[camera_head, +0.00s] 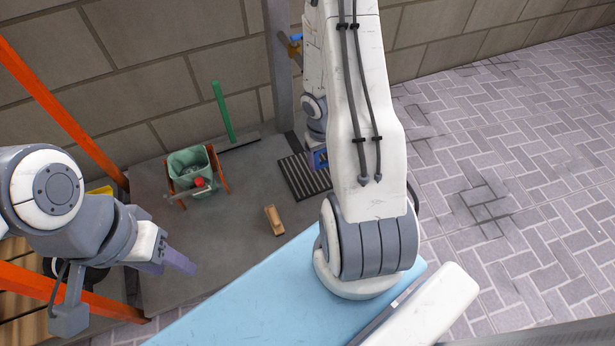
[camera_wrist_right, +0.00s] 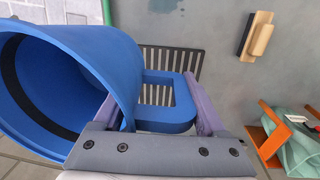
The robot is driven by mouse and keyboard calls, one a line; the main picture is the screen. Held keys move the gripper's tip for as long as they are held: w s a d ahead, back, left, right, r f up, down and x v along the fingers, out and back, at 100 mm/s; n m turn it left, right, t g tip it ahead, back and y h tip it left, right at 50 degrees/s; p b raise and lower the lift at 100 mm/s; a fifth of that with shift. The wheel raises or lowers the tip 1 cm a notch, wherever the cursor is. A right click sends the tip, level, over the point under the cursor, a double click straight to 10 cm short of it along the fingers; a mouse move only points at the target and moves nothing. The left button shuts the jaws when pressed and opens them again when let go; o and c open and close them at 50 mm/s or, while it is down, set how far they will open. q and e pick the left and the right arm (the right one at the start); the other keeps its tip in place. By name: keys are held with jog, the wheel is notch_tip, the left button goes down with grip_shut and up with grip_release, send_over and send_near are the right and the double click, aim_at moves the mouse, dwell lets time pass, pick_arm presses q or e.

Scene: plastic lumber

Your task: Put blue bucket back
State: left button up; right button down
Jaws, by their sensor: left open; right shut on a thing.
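The blue bucket (camera_wrist_right: 75,75) fills the left of the right wrist view, tilted with its open mouth to the left. Its squared handle lies between the fingers of my right gripper (camera_wrist_right: 157,110), which is shut on it. My left gripper (camera_head: 172,260) is open and empty at the lower left.
A wooden brush (camera_head: 273,220) lies on the grey floor. A tap (camera_head: 292,46) is on the grey post. Orange beams (camera_head: 65,118) stand at left. Paving at right is clear.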

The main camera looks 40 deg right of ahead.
jog(key=shift+w+f, duration=0.25)
jog(key=shift+f, duration=0.2)
jog(key=w+a+f+b, duration=0.1)
jog(key=w+a+f, duration=0.1)
jog(key=w, duration=0.1)
jog(key=w+a+f+b, duration=0.1)
jog(key=w+f, duration=0.1)
jog(key=w, duration=0.1)
jog(key=w+a+f+b, duration=0.1)
jog(key=w+a+f, duration=0.1)
jog(key=w, duration=0.2)
jog(key=shift+a+f+b, duration=0.35)
jog(key=shift+f, duration=0.05)
jog(key=shift+f+b, duration=1.7)
jog(key=shift+f, duration=0.4)
grip_release()
